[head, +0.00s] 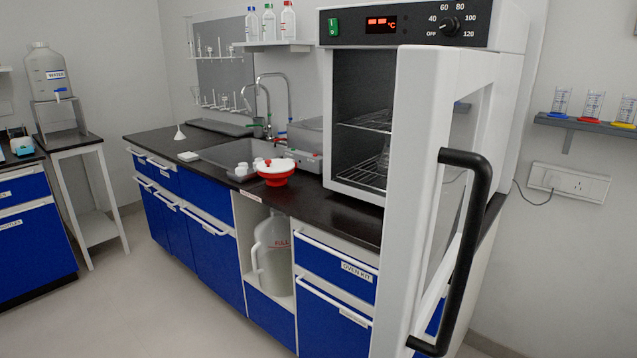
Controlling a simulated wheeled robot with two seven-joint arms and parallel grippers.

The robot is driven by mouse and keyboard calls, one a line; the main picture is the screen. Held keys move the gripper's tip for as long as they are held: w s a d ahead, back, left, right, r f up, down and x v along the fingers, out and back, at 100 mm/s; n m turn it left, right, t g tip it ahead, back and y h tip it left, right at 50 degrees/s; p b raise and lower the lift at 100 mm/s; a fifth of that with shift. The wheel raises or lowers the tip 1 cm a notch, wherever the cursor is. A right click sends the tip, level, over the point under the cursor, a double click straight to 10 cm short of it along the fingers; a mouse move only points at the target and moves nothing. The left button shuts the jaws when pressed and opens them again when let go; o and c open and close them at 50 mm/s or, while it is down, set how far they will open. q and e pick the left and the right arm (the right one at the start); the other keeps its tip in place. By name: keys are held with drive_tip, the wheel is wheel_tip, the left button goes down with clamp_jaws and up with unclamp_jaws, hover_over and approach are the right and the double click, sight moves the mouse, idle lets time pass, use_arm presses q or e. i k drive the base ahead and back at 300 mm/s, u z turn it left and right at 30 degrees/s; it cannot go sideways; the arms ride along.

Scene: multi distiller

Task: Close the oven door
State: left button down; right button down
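The oven (510,60) is a white box with a black control panel and lit red display, standing on the dark counter at the right. Its door (408,170) stands open, swung out toward me and seen nearly edge-on. The door's black bar handle (471,240) faces right and is close to the camera. The oven's inside shows wire racks (372,122) and a glass vessel (384,160), partly hidden by the door. Neither of my grippers is in the head view.
The black counter (345,222) with blue drawers runs left from the oven. A red and white container (276,170) sits on it beside the sink. A wall shelf (590,125) with small beakers is at right. Free floor (170,300) lies at left.

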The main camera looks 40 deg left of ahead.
sight(440, 177)
drive_tip(key=u, duration=0.6)
drive_tip(key=i, duration=0.5)
drive_tip(key=z, duration=1.45)
drive_tip(key=k, duration=0.55)
drive_tip(key=u, duration=1.5)
